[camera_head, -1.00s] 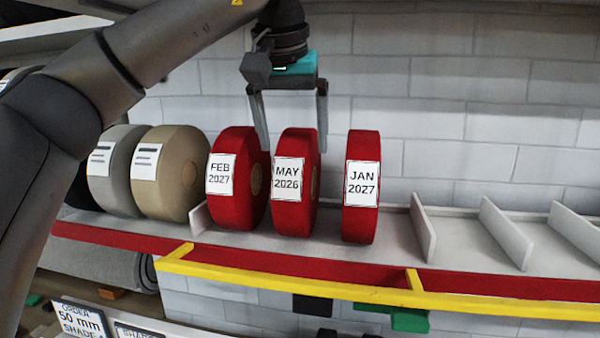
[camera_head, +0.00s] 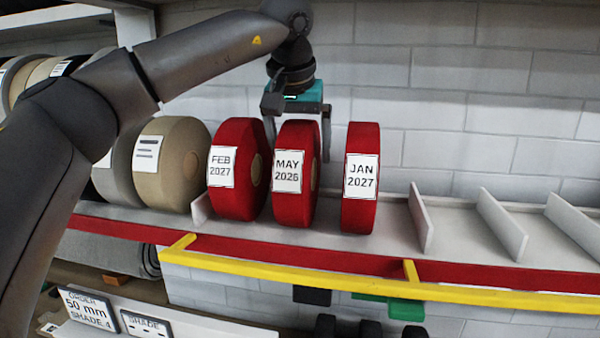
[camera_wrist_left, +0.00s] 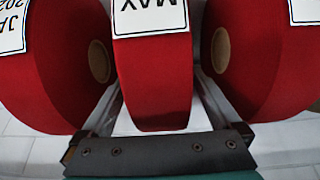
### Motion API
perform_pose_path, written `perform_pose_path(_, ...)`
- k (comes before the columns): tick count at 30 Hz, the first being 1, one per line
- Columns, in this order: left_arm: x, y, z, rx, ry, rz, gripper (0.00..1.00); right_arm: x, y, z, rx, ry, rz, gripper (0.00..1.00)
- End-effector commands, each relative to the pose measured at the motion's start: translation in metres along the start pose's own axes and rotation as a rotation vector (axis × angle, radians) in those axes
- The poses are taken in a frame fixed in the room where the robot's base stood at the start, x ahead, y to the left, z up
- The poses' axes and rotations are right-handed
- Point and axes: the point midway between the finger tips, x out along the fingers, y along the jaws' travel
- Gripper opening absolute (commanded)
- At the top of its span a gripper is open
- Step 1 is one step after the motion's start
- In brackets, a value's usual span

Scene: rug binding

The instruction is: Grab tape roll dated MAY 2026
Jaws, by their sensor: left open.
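The red tape roll labelled MAY 2026 (camera_head: 294,205) stands upright on the shelf between the red FEB 2027 roll (camera_head: 226,203) and the red JAN 2027 roll (camera_head: 358,216). My left gripper (camera_head: 297,145) is open, behind the MAY roll, with one finger on each side of it. In the wrist view the MAY roll (camera_wrist_left: 151,75) sits between the two fingers of the gripper (camera_wrist_left: 153,110), with its label upside down. Whether the fingers touch it I cannot tell. My right gripper is not in view.
A beige roll (camera_head: 165,190) stands left of the FEB roll, beyond a low divider (camera_head: 200,209). White dividers (camera_head: 421,218) and empty slots lie to the right. A yellow rail (camera_head: 330,287) runs along the shelf front. A white brick wall (camera_head: 470,80) is behind.

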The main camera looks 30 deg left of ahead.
Motion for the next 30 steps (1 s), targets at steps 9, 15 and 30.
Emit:
perform_pose_path(9,-0.0006,-0.0001,0.0,-0.001,0.0,0.0,0.64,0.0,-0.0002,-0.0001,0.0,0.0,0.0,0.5)
perform_pose_path(15,-0.0007,-0.0001,0.0,-0.001,0.0,0.0,0.41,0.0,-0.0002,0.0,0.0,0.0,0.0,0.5)
perform_pose_path(30,-0.0009,-0.0002,-0.0001,-0.001,0.0,0.0,0.0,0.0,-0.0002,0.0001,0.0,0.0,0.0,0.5)
